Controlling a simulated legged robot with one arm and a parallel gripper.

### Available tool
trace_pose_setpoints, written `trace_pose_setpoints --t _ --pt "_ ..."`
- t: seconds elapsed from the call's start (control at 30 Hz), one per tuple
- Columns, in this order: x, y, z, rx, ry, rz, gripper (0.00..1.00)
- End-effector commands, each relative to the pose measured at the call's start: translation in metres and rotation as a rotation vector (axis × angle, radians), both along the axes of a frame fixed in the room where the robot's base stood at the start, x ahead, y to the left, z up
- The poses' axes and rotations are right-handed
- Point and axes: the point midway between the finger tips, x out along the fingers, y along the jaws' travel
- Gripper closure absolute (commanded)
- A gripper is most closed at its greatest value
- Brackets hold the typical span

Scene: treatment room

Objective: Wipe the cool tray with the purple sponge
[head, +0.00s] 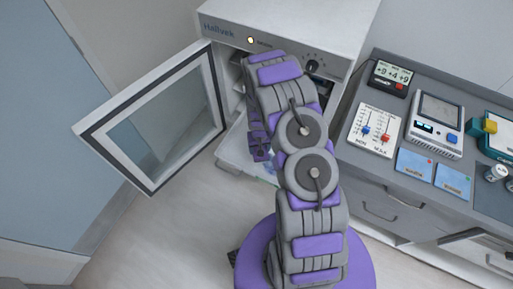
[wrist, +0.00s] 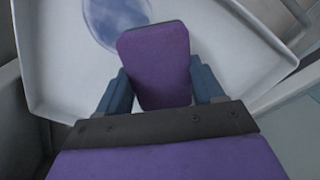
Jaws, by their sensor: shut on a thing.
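In the wrist view, my gripper (wrist: 162,95) is shut on the purple sponge (wrist: 155,60), with a finger at each side of it. Under and beyond the sponge is a pale tray (wrist: 60,75) with raised rims. A bluish round patch (wrist: 118,18) shows on the tray, partly behind the sponge. I cannot tell whether the sponge touches the tray. In the head view, the tray (head: 235,165) sticks out at the front of the open white cabinet. My arm hides much of it, and my gripper (head: 262,165) is low over it.
The white cabinet (head: 215,28) has its glass door (head: 160,115) swung open to the left. A grey counter (head: 355,165) at the right carries a monitor device (head: 436,125), a slider panel (head: 376,130) and blue cards (head: 415,163). An open drawer (head: 480,250) is at lower right. Floor is clear at lower left.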

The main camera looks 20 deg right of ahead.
Motion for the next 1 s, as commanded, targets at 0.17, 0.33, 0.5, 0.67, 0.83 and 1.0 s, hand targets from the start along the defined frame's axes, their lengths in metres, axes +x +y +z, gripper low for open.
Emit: trace_pose_setpoints --t 0.17,0.33,0.5,0.67,0.83,1.0 --pt "0.002 0.004 0.018 -0.004 -0.001 0.001 0.57" --pt "0.003 0.003 0.032 -0.002 -0.001 0.001 0.57" --pt "0.003 0.001 0.036 0.001 0.001 0.001 0.57" --pt "0.002 0.0 0.035 0.002 0.002 0.001 0.57" --pt "0.003 0.002 0.036 0.0 0.001 0.001 0.57" --pt "0.003 0.005 0.036 -0.002 0.0 -0.002 0.57"
